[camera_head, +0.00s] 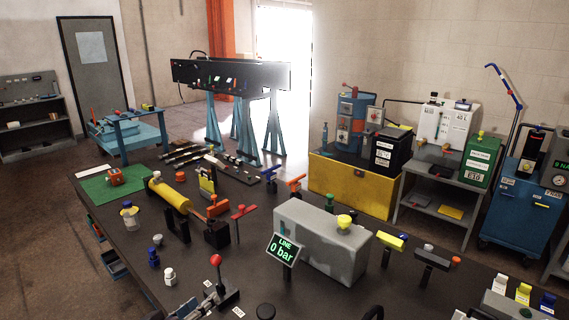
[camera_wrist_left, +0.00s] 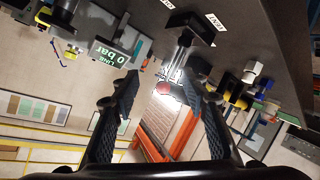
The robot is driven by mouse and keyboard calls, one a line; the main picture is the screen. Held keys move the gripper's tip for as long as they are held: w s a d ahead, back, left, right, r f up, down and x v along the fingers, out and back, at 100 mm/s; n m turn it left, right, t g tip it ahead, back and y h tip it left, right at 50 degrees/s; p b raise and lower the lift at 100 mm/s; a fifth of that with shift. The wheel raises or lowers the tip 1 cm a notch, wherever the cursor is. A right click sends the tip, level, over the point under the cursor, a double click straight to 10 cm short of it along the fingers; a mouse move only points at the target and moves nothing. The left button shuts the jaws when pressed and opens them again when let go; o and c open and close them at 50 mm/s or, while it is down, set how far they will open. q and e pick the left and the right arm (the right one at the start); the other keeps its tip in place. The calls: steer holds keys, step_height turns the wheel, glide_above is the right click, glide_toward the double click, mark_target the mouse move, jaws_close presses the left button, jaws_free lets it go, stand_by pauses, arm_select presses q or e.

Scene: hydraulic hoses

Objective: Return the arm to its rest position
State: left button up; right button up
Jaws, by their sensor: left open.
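My left gripper (camera_wrist_left: 160,88) shows in the wrist view with its two dark ribbed fingers apart and nothing between the pads. The picture there is upside down. Beyond the fingertips, framed by the gap, is a lever with a red ball knob (camera_wrist_left: 164,88). In the head view the red knob (camera_head: 216,260) stands upright at the front of the dark bench. My right gripper does not show.
A yellow cylinder (camera_head: 172,196) and green mat (camera_head: 112,184) lie farther left. Bare bench separates several fittings.

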arm_select(q)
steer(key=s+d+f+m+g, duration=0.2)
steer(key=s+d+f+g, duration=0.1)
steer(key=s+f, duration=0.3)
steer(key=s+d+f+m+g, duration=0.1)
steer(key=s+d+f+g, duration=0.15)
steer(key=s, duration=0.55)
steer(key=s+a+f+m+g+y, duration=0.1)
steer(key=s+f+g+y, duration=0.1)
steer(key=s, duration=0.6)
steer(key=s+a+f+m+g+y, duration=0.1)
steer(key=s+f+g, duration=0.15)
steer(key=s, duration=0.65)
step_height(320, 180, down, 28)
steer(key=s+f+g+b, duration=0.1)
steer(key=s+b, duration=0.1)
steer(key=s+a+f+g+b, duration=0.1)
steer(key=s+a+f+b, duration=0.1)
steer(key=s+f, duration=1.4)
steer(key=shift+s+a+f+g+y, duration=0.15)
steer(key=shift+a+g+y, duration=0.1)
steer(key=shift+g+y, duration=0.05)
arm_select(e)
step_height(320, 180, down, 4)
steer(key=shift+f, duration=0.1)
arm_select(q)
steer(key=shift+c, duration=0.5)
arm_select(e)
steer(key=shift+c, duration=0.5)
